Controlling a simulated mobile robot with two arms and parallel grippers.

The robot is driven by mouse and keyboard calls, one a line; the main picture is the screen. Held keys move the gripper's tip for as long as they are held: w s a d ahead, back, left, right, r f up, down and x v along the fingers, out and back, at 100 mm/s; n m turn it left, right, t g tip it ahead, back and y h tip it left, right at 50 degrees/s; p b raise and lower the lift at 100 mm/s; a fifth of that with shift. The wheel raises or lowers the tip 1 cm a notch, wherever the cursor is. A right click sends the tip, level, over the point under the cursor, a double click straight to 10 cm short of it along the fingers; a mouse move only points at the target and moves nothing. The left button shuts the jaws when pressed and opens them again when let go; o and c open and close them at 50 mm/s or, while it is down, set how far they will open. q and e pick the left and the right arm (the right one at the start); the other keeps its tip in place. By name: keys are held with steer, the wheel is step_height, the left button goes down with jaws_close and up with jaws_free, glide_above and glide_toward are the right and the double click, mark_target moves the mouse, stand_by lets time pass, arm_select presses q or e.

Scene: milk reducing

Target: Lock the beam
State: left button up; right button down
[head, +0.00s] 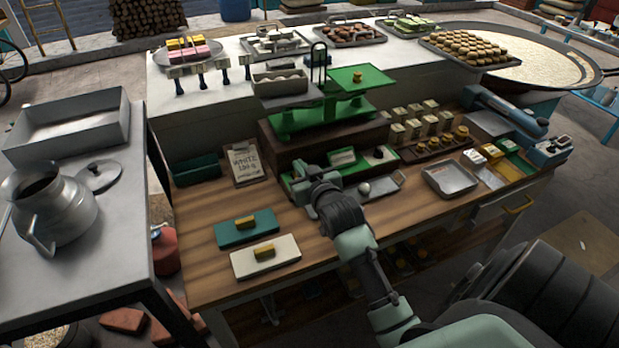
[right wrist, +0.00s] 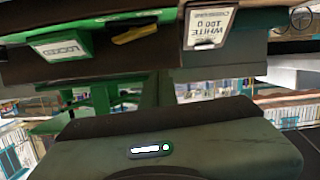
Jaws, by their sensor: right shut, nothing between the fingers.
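The green balance scale (head: 318,118) stands on a dark wooden block at the back of the wooden counter, with a tray of pale blocks on its left side and a small brown piece on its right plate. My right gripper (head: 303,185) is shut and empty, low in front of the scale's base. In the right wrist view, a green label block (right wrist: 62,48) with lettering that seems to read LOCKED and a yellow lever (right wrist: 135,35) show near the top. I cannot tell whether the gripper touches the lever. My left gripper is not in view.
A clipboard sign (head: 243,163) stands left of the gripper. A teal board (head: 232,233) and a cream board (head: 283,262) each carry a yellow block. A steel tray (head: 450,180), a small pan (head: 385,184) and wooden blocks lie to the right.

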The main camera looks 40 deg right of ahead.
steer(key=b+v, duration=0.1)
steer(key=v, duration=0.5)
steer(key=shift+s, duration=0.35)
steer(key=shift+a, duration=0.1)
